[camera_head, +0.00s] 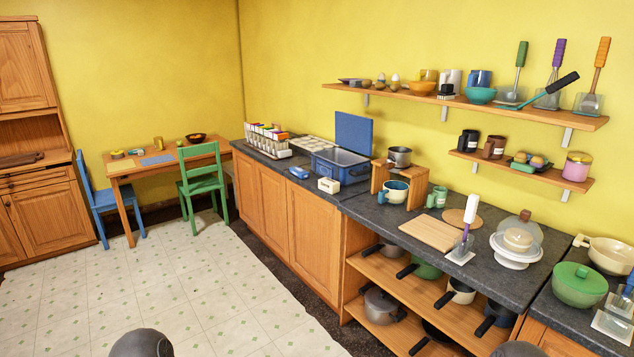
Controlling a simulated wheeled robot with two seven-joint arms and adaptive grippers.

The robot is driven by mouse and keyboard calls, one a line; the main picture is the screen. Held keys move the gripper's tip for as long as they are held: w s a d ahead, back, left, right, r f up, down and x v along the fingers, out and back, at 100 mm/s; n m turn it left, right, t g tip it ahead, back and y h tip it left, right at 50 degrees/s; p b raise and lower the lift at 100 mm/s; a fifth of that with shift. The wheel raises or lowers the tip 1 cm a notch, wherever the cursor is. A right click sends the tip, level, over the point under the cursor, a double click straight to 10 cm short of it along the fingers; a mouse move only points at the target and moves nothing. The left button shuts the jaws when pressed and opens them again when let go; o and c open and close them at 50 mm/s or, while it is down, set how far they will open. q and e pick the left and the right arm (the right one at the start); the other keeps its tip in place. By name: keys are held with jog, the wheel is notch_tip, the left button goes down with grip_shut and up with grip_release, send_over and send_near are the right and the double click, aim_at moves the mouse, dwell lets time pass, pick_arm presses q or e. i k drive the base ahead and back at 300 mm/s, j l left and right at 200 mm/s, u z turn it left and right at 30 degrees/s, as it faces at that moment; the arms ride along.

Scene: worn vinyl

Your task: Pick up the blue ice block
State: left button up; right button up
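A small blue block (298,172), which looks like the blue ice block, lies on the dark countertop (308,190) toward its far end, near the front edge. Right behind it stands a blue cooler box (345,172) with its blue lid (353,134) raised. A small white block (328,185) lies to the right of the blue one, in front of the cooler. Neither gripper shows in the head view. Only dark rounded parts, likely of my own arms, show at the bottom edge, far from the counter's far end.
A rack of colourful items (268,140) and a light tray (312,144) stand behind the blue block. A wooden stand (416,182) with pots is farther right. A green chair (203,180) stands left of the counter. The tiled floor (190,290) before the cabinets is clear.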

aim_at(300, 173)
jog(key=i+j+u, duration=0.1)
jog(key=i+u, duration=0.15)
jog(key=i, duration=0.5)
jog(key=i+u, duration=0.2)
jog(key=i, duration=0.55)
jog(key=i+l+u, duration=0.25)
jog(key=i, duration=0.5)
